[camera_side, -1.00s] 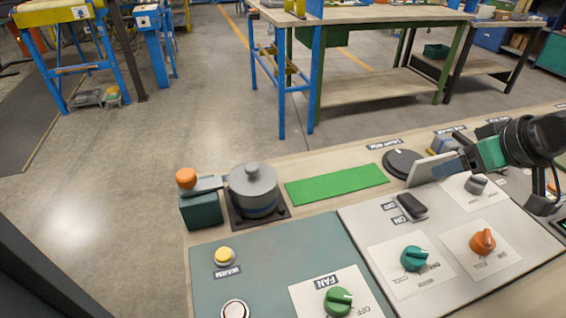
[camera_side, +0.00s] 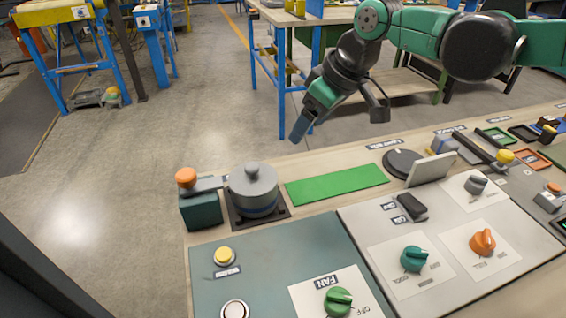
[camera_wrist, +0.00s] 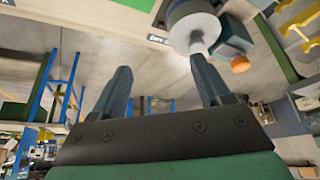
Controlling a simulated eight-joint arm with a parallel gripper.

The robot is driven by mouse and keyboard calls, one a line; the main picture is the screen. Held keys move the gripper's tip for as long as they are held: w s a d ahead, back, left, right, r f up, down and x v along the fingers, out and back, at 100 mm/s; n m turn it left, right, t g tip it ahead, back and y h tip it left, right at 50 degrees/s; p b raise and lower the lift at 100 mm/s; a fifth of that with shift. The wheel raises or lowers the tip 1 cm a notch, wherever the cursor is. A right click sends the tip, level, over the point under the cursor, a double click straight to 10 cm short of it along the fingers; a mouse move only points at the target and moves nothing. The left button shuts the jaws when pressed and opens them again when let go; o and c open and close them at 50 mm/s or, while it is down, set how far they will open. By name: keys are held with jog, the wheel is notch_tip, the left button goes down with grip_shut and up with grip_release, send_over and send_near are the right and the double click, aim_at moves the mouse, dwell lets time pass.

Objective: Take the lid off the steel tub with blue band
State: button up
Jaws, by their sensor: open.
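The steel tub with blue band (camera_side: 256,207) stands on a dark square base at the left of the bench. Its grey lid (camera_side: 253,178) with a round knob (camera_side: 252,168) is on it. In the wrist view the lid (camera_wrist: 195,33) shows at the top, beyond the right finger. My gripper (camera_side: 301,130) is above and to the right of the tub in the side view, apart from it. In the wrist view my gripper (camera_wrist: 160,75) has two fingers spread with nothing between them.
A teal block with an orange knob (camera_side: 186,178) stands just left of the tub, its grey arm close to the lid. A green mat (camera_side: 336,184) lies bare to the right. Control panels with knobs and buttons fill the front.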

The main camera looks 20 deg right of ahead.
jog(key=n+g, duration=0.1)
jog(key=n, duration=0.1)
send_over(252, 167)
jog(key=s+d, duration=0.2)
jog(key=f, duration=0.3)
jog(key=shift+w+a+f, duration=0.1)
jog(key=shift+w+f, duration=0.1)
jog(key=shift+x, duration=2.75)
jog(key=shift+a, duration=0.1)
grip_shut()
